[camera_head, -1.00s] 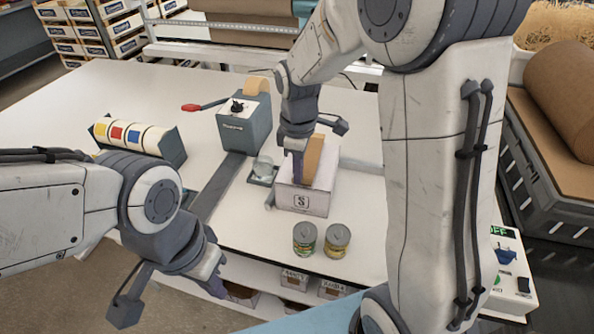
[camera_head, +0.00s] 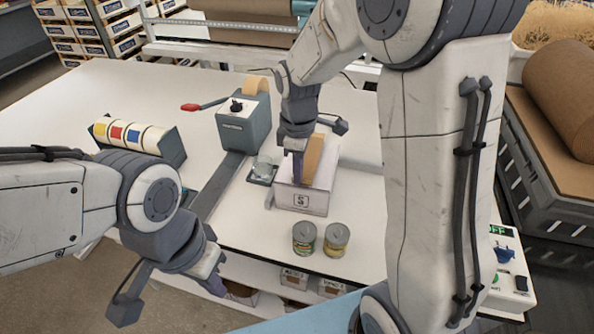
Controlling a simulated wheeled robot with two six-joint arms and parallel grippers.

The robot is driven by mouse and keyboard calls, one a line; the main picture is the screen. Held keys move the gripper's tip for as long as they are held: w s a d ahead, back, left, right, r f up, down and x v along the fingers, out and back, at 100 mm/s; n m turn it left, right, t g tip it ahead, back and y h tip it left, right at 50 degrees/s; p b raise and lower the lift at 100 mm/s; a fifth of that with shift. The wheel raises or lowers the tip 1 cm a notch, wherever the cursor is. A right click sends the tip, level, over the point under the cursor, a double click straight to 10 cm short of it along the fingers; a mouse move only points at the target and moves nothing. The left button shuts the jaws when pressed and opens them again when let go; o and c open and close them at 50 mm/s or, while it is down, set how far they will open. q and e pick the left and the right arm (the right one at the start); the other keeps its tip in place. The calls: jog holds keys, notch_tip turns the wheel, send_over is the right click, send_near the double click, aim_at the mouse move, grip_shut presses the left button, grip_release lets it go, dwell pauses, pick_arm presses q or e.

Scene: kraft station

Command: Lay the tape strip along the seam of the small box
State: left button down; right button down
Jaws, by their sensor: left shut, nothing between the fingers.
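The small white box (camera_head: 300,200), with an S mark on its front, stands on the white table (camera_head: 110,85). The brown tape strip (camera_head: 314,160) stands steeply above the box top, beside my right gripper's fingers. My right gripper (camera_head: 298,178) points down at the box top; whether its fingers are closed on the strip is hidden from this angle. The box seam is hidden by the strip and gripper. My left gripper (camera_head: 215,285) is at the table's front edge, low and away from the box, shut and empty.
A tape dispenser (camera_head: 243,128) with a red-tipped lever stands behind the box. Two cans (camera_head: 320,239) stand in front of it. A small glass item (camera_head: 263,170) sits left of the box. A label roll holder (camera_head: 138,138) stands at the left.

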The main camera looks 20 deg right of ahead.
jog(key=shift+f, duration=0.4)
dwell(0.3)
jog(key=c, duration=1)
grip_release()
jog(key=shift+r+p, duration=1.95)
jog(key=shift+r, duration=0.35)
